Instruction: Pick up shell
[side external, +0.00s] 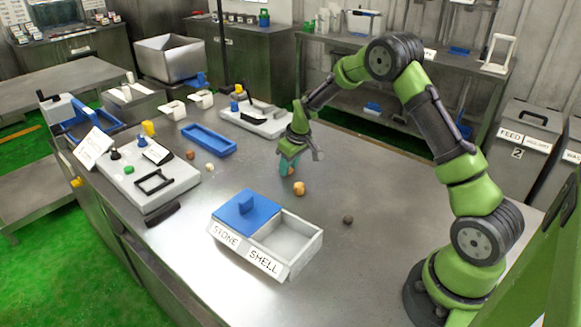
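A small orange-tan lump (299,188) lies on the metal table, just below and right of my gripper (288,170) in the picture. I cannot tell for sure whether it is a shell. My gripper points down low over the table, with teal fingertips; their gap is too small to make out. A dark lump (348,220) lies further right. A brown lump (190,155) and a pale tan lump (210,168) lie to the left, near the blue tray. A two-part box (316,243) stands in front, labelled STONE and SHELL. A blue lid (240,214) covers the STONE side; the SHELL side is open and looks empty.
A blue tray (208,141) lies behind and left of my gripper. A white panel with a black handle (153,182) is at the table's left, and another white device (257,118) stands at the back. The table around the dark lump is clear.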

